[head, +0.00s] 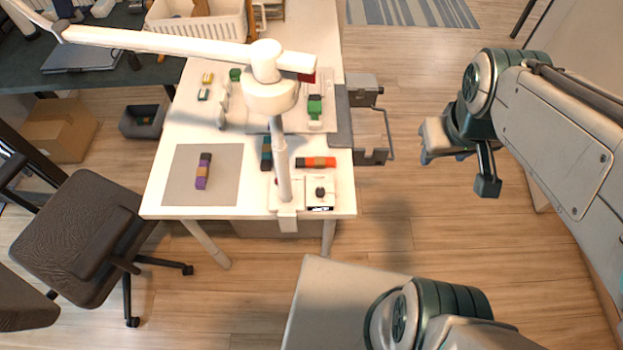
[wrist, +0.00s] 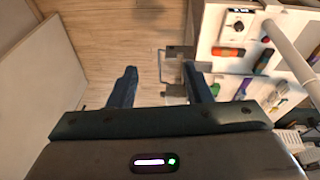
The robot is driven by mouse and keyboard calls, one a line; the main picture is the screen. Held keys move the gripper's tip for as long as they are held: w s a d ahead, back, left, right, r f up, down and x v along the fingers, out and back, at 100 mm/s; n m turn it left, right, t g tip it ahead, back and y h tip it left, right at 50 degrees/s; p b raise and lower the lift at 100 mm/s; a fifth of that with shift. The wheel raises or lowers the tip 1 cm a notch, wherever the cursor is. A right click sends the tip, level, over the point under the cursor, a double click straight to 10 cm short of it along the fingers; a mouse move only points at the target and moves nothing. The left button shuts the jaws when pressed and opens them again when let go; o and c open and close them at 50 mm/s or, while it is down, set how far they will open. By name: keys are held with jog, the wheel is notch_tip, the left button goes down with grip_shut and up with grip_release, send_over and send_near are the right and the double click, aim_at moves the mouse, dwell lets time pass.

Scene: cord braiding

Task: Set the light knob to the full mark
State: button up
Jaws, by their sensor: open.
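The light knob (head: 320,192) is a small black dial on a white box at the front right corner of the white table. It also shows in the wrist view (wrist: 238,26), at the upper right. A dark strip with light marks (head: 319,208) lies at the box's front edge; the knob's setting is too small to read. The white lamp (head: 283,165) stands just left of the box. My gripper (head: 441,156) is open and empty, out over the floor to the right of the table and well apart from the knob. Its two fingers (wrist: 160,86) show spread in the wrist view.
A grey bracket with a wire frame (head: 370,135) juts from the table's right edge, between table and gripper. A purple one (head: 203,171) lies on a grey mat.

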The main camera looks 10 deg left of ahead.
jog(key=w+a+f+n+g, duration=0.1)
jog(key=w+a+f+n, duration=0.45)
jog(key=n, duration=0.25)
jog(key=n+g+b, duration=0.2)
jog(key=n, duration=1.4)
send_over(320, 191)
jog(key=shift+y, duration=0.3)
notch_tip(320, 191, down, 17)
jog(key=shift+r, duration=0.1)
notch_tip(320, 191, down, 7)
jog(key=shift+f, duration=0.2)
grip_shut()
